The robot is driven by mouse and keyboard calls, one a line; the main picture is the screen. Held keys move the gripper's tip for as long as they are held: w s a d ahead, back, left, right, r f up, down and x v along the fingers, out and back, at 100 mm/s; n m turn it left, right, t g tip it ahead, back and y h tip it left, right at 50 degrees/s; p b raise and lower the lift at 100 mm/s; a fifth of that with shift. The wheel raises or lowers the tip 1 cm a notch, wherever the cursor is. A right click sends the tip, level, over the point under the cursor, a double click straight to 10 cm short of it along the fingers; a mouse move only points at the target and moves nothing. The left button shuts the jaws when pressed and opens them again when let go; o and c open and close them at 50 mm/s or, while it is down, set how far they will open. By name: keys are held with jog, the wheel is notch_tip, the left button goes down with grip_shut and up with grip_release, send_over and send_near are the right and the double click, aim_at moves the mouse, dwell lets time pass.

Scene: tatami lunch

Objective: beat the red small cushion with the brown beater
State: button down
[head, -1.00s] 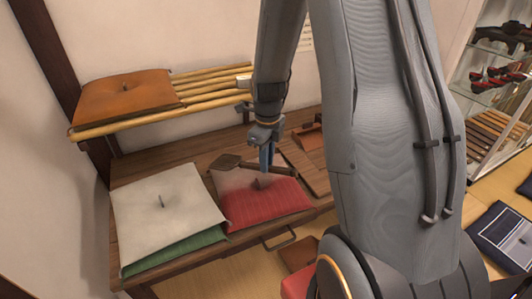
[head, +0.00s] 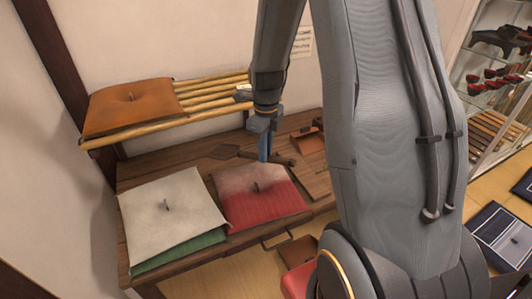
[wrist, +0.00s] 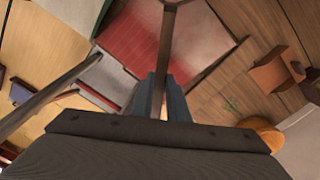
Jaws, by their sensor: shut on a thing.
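The red small cushion (head: 275,205) lies on the wooden table, with a pale, dusty-looking area toward its back and a dark tuft in its middle. It also shows in the wrist view (wrist: 140,40). My gripper (head: 264,153) is shut on the handle of the brown beater (head: 282,160), behind the cushion in the picture. The beater's flat dark head points left, beyond the cushion's back edge. In the wrist view the handle (wrist: 165,45) runs up from between my fingers (wrist: 160,95), and its head is mostly cut off. The beater looks apart from the cushion; its exact height is unclear.
A cream cushion (head: 170,212) lies on a green one (head: 180,250) just left of the red cushion. An orange cushion (head: 128,107) rests on a bamboo rack (head: 215,95) above the table's back. A brown box (head: 307,143) stands right of my gripper.

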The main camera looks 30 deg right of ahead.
notch_tip(320, 180, down, 9)
jog(key=b, duration=0.5)
notch_tip(320, 180, up, 9)
jog(key=p, duration=0.7)
jog(key=shift+r, duration=0.15)
